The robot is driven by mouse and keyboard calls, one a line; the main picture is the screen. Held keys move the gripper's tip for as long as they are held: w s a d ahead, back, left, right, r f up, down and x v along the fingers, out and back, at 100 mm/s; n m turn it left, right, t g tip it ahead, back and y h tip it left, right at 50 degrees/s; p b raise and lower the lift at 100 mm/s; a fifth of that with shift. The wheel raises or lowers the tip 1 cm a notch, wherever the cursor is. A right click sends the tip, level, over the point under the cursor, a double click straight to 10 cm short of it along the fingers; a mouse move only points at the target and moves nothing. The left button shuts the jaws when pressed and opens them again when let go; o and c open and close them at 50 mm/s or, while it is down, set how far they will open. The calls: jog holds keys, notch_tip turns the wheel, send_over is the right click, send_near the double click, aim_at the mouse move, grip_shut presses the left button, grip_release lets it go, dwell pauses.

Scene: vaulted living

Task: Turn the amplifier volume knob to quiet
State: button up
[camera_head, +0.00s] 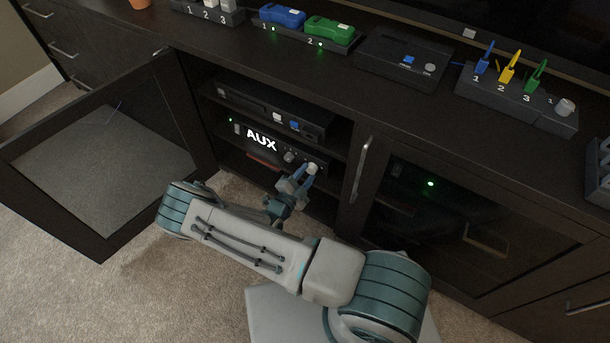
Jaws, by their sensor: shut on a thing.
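The amplifier (262,143) is a dark unit with a lit "AUX" display, on a shelf inside the open left bay of the dark cabinet. A small dark knob (289,156) shows on its front, right of the display. A larger pale knob (313,168) sits farther right. My gripper (307,173) reaches up to the amplifier's right front. Its blue fingers are shut around the pale knob. The knob's pointer and setting are too small to read.
The open glass door (100,165) swings out at the left. Another black device (268,108) sits on the shelf above. A closed glass door (470,215) with a handle (362,165) stands right of my gripper. Blue and green devices and switch boxes line the cabinet top.

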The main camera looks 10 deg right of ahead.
dwell(0.5)
jog(key=o, duration=1)
jog(key=shift+a, duration=0.1)
